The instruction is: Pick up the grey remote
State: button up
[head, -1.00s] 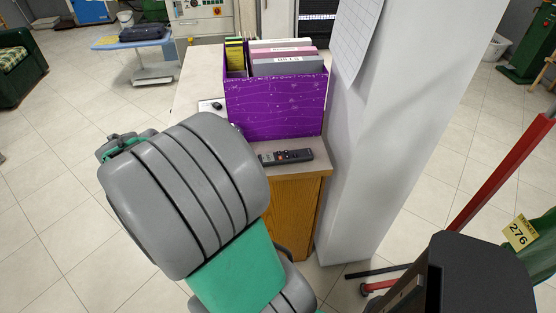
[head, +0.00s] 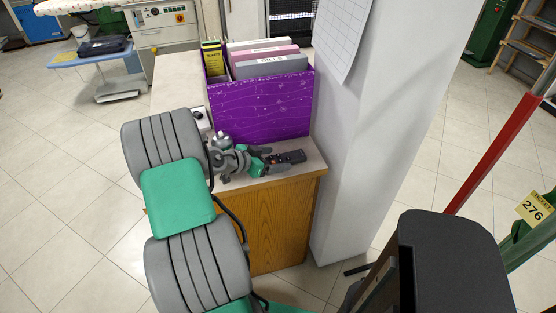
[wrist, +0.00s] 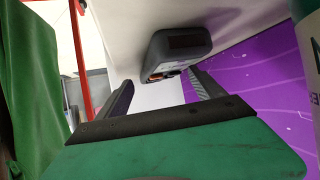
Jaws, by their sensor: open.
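The grey remote (head: 290,157) lies on the front of the wooden counter (head: 300,178), just in front of the purple file box (head: 262,108). My gripper (head: 264,161) is low over the counter at the left end of the remote, its fingers pointing toward it. In the wrist view the remote (wrist: 180,50) shows nearly end-on, just beyond and between the two fingertips of my gripper (wrist: 164,88). The fingers are apart with nothing held. I cannot tell whether a finger touches the remote.
The purple box holds folders and stands close behind the remote. A white pillar (head: 375,120) rises right of the counter. Tiled floor is open at left.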

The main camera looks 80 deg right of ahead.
jog(key=shift+s+d+f, duration=0.15)
jog(key=shift+d+f, duration=0.05)
jog(key=shift+d, duration=0.1)
jog(key=shift+c, duration=0.6)
jog(key=c, duration=1.5)
